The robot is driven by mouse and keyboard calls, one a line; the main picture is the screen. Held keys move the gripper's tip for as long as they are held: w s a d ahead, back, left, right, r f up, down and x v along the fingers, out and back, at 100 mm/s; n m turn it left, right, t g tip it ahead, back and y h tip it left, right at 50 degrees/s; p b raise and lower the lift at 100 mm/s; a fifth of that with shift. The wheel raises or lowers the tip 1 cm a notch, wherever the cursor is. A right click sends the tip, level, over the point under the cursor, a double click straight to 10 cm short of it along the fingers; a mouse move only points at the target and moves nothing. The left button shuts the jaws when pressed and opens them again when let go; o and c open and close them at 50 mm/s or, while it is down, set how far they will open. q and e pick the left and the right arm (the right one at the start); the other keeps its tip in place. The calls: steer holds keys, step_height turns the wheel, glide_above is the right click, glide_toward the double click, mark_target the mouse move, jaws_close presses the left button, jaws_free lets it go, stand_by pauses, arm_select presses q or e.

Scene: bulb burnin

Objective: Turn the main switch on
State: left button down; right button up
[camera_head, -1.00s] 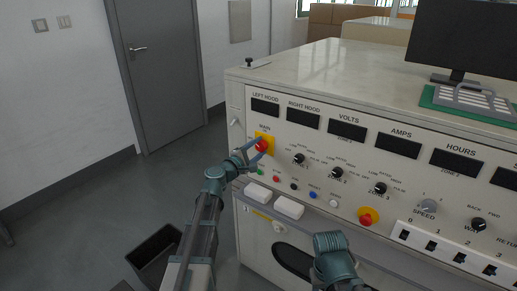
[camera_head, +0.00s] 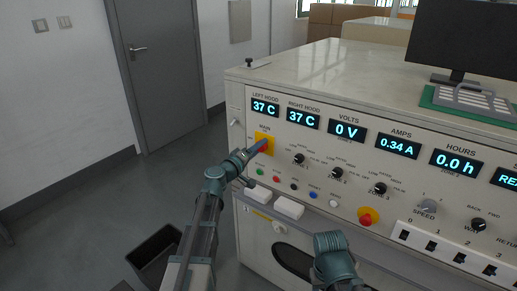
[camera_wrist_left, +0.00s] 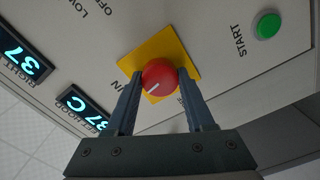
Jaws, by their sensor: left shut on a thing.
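The main switch is a red knob (camera_wrist_left: 159,77) on a yellow square plate (camera_wrist_left: 178,48), below the MAIN label at the left of the panel; the plate also shows in the head view (camera_head: 270,140). My left gripper (camera_head: 264,145) is shut on the knob. In the left wrist view its two fingers (camera_wrist_left: 160,90) press on either side of the knob. The knob's white mark points down and left in that view. In the head view the fingers hide most of the knob. Part of my right arm shows at the bottom, but its gripper does not.
The panel displays are lit: left hood (camera_head: 265,107) and right hood 37 C, volts 0 V, amps (camera_head: 397,145) 0.34 A, hours 0.0 h. A second red knob on yellow (camera_head: 367,217) sits lower right. A green START button (camera_wrist_left: 268,25) is nearby. White blocks (camera_head: 289,208) stick out below.

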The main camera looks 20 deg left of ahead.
arm_select(q)
steer(key=shift+s+m, duration=0.1)
steer(key=shift+m, duration=0.9)
steer(key=shift+c, duration=1.3)
jaws_free()
steer(key=v, duration=1.3)
steer(key=shift+s+a, duration=0.15)
steer(key=shift+s, duration=0.2)
